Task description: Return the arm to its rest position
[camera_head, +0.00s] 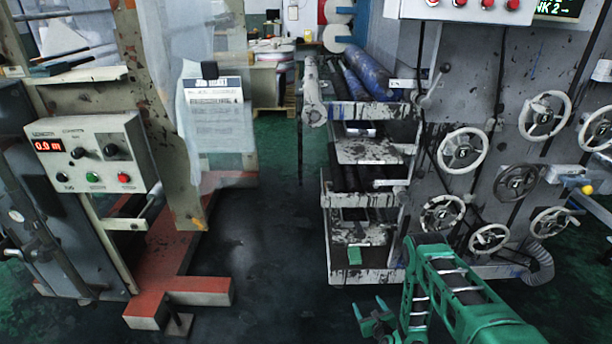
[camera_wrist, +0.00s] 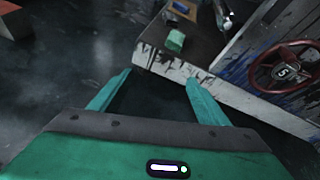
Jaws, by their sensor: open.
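My green arm reaches up from the bottom right in the head view and folds down toward my gripper (camera_head: 368,313), low in front of the shelved rack. In the wrist view my gripper (camera_wrist: 158,88) points at the dark floor and the rack's lower edge. Its two green fingers are spread wide, with nothing between them. A small green block (camera_head: 355,256) rests on the rack's lowest shelf (camera_head: 388,274). The block also shows in the wrist view (camera_wrist: 175,41), beyond the fingers and apart from them.
A grey machine with several handwheels (camera_head: 463,151) stands close at the right. A control box with a red display (camera_head: 90,150) and a red-topped base frame (camera_head: 180,285) stand at the left. The dark floor (camera_head: 275,230) between them is clear.

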